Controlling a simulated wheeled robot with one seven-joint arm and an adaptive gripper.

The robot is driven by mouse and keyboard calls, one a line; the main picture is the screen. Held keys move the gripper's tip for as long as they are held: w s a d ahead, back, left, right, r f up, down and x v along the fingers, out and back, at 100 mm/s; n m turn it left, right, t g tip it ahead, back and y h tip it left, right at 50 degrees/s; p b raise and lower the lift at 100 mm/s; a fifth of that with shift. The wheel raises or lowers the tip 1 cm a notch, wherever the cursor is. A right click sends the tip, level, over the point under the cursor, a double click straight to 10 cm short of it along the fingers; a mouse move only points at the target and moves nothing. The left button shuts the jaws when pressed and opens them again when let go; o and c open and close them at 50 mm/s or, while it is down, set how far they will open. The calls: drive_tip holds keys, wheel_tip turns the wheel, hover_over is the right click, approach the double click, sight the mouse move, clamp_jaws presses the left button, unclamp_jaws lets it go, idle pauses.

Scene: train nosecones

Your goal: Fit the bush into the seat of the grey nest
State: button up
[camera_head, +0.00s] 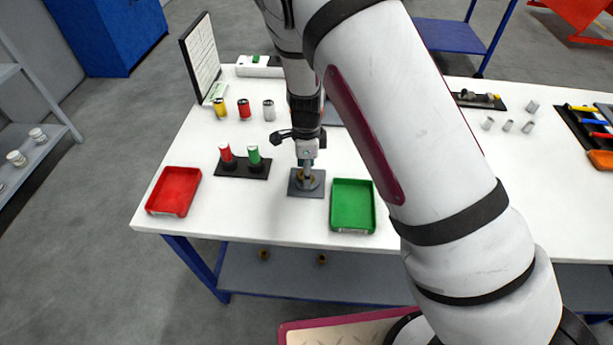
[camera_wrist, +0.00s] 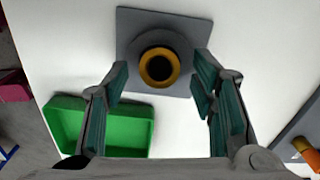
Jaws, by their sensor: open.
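The grey nest (camera_head: 293,189) is a square plate with a round raised seat on the white table. It also shows in the wrist view (camera_wrist: 195,33). The bush (camera_wrist: 159,67), a brass-coloured ring with a dark bore, stands at the round seat of the nest. How deep it sits I cannot tell. My gripper (camera_head: 306,166) is above the nest, pointing down. In the wrist view its fingers (camera_wrist: 160,85) are apart on either side of the bush, with clear gaps and nothing held. In the head view the gripper partly hides the bush.
A green tray (camera_head: 353,228) stands close right of the nest, a red tray (camera_head: 152,208) farther left. A black stand (camera_head: 243,172) with a red and a green piece is just left of the nest. Several small cylinders stand behind. Bare table lies in front of the stand.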

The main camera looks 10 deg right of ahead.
drive_tip(key=shift+c, duration=0.2)
clamp_jaws()
drive_tip(key=shift+r, duration=0.1)
